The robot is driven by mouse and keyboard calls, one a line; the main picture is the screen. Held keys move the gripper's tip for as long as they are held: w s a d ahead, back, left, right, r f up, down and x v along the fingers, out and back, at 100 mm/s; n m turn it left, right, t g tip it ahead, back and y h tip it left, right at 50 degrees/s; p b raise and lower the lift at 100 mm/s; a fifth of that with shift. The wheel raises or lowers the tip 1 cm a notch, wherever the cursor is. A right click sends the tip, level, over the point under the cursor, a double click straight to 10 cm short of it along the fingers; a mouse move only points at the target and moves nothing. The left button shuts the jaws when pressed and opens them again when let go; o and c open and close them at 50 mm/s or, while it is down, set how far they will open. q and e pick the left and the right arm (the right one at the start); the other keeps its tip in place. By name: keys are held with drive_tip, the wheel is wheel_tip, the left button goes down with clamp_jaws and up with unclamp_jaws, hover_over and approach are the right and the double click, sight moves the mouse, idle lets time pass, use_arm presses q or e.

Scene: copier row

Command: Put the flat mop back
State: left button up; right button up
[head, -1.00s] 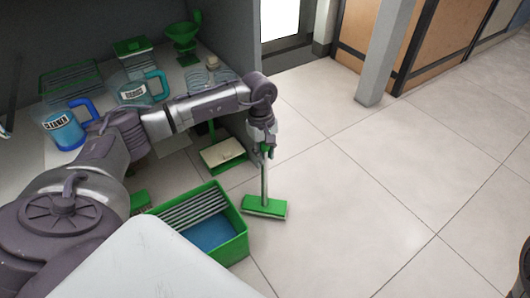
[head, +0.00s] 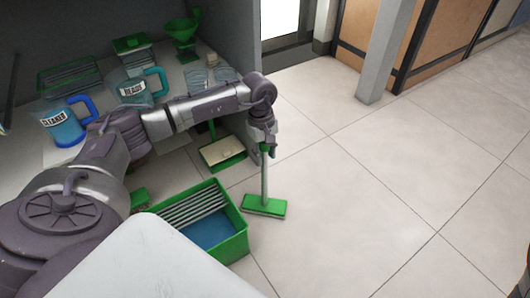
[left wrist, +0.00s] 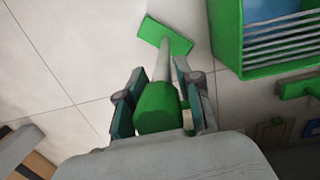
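The flat mop has a green head (head: 264,206) and a pale pole. It stands upright at the floor, right of the green bucket; I cannot tell whether its head touches the floor. My left gripper (head: 265,146) is at the top of the pole. In the left wrist view its fingers (left wrist: 161,76) lie close on both sides of the mop's green grip (left wrist: 158,108) and appear shut on it. The mop head also shows there (left wrist: 165,34), beyond the fingers.
A green bucket (head: 243,238) with a slatted wringer and blue inside stands left of the mop. A green-edged pan (head: 222,153) stands behind, beside the grey shelf wall (head: 232,50). Floor to the right is clear.

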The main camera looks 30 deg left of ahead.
use_arm(q)
drive_tip(key=o, duration=0.4)
drive_tip(key=shift+c, duration=0.2)
drive_tip(key=r, duration=0.7)
drive_tip(key=a+r, duration=0.1)
drive_tip(key=r, duration=0.3)
drive_tip(key=shift+w, duration=0.1)
drive_tip(key=shift+r, duration=0.5)
